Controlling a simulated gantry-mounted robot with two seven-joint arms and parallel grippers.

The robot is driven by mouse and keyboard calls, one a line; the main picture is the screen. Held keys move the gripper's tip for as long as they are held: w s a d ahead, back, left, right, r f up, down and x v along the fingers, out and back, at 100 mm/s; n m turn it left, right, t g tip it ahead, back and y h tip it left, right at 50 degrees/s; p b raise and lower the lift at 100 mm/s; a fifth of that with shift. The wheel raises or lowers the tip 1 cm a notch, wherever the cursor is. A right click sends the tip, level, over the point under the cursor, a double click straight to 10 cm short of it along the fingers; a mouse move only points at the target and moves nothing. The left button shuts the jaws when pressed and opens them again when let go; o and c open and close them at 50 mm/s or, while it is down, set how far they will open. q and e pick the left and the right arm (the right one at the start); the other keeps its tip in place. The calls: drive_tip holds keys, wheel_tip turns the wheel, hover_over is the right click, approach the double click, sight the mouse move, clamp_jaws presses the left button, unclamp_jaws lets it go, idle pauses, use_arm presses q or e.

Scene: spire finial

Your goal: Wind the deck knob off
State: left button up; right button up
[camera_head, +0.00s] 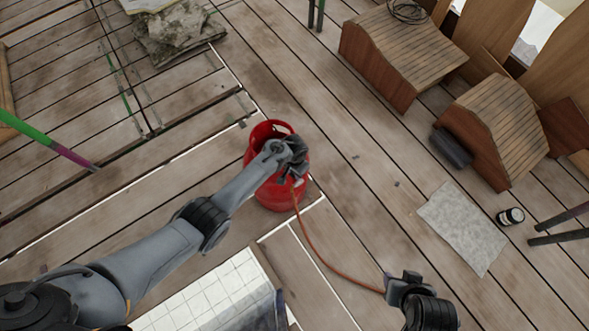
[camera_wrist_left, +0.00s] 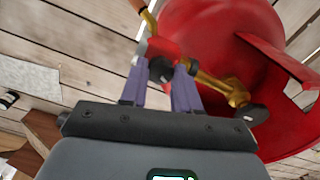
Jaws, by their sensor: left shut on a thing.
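A red gas cylinder (camera_head: 273,192) stands on the plank deck near the middle of the head view. It fills the upper right of the left wrist view (camera_wrist_left: 205,35). My left gripper (camera_head: 293,166) is at the cylinder's top, shut on a small dark knob (camera_wrist_left: 161,70) between its fingers, beside a red fitting. A brass valve (camera_wrist_left: 222,88) with another black knob (camera_wrist_left: 256,114) sits to the right, outside the fingers. My right gripper (camera_head: 402,284) is low in the head view, away from the cylinder; its finger opening is unclear.
An orange hose (camera_head: 320,256) runs from the cylinder top toward my right gripper. A grey cloth (camera_head: 462,228), a small dark jar (camera_head: 511,216) and wooden roof-like blocks (camera_head: 402,50) lie to the right. A white tiled panel (camera_head: 205,302) is below. Bare deck lies between.

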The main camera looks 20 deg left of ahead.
use_arm(q)
drive_tip(key=m, duration=0.5)
drive_tip(key=shift+m+p, duration=0.3)
drive_tip(key=m, duration=0.3)
drive_tip(key=shift+m+b, duration=0.35)
drive_tip(key=shift+m, duration=1.45)
drive_tip(key=o, duration=1.1)
drive_tip(key=shift+c, duration=0.2)
drive_tip(key=shift+r, duration=0.1)
